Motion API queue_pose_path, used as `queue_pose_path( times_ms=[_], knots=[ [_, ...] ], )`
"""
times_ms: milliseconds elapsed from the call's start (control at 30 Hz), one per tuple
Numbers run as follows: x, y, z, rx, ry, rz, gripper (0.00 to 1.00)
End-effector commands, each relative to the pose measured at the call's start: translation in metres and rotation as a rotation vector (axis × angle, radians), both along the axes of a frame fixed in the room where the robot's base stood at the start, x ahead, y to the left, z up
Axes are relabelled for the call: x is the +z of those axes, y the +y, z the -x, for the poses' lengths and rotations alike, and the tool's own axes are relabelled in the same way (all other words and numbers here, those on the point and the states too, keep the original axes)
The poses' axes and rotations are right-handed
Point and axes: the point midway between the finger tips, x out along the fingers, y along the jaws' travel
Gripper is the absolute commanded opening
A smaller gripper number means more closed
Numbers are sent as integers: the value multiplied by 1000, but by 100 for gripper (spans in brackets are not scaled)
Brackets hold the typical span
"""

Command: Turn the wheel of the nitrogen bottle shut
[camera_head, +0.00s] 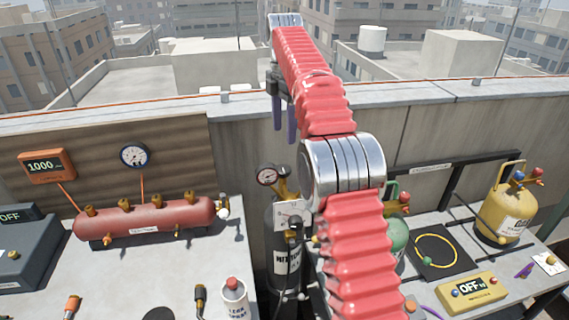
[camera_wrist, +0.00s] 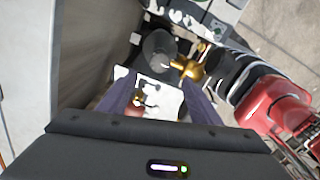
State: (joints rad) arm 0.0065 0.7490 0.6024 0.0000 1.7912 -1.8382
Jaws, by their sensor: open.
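The nitrogen bottle (camera_head: 286,265) is dark with a white label and stands at the wall between the two benches in the head view. A round gauge (camera_head: 267,176), brass fittings and a white plate (camera_head: 290,212) are at its top. My gripper (camera_head: 285,130) hangs above the bottle top, its purple fingers pointing down. In the wrist view my gripper (camera_wrist: 158,88) is open, its fingers apart in front of the white plate (camera_wrist: 168,97). A brass fitting (camera_wrist: 187,68) shows beyond. The wheel cannot be clearly made out, and I see no contact.
The left bench carries a red tank (camera_head: 145,219), a gauge board and a white bottle (camera_head: 234,296). The right bench has a yellow cylinder (camera_head: 503,215) and a yellow OFF box (camera_head: 472,290). A green cylinder (camera_head: 397,235) is partly hidden by my arm. The parapet runs behind.

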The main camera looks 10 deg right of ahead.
Motion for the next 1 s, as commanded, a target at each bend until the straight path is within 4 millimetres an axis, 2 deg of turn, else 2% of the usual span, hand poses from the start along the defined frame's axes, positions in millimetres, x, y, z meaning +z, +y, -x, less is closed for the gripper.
queue_pose_path(
  times_ms=[467, 1000],
  knots=[
    [-40, 0, 1, 0, 1, 0, 58],
    [-109, 1, 1, 1, 1, 0, 58]
  ],
)
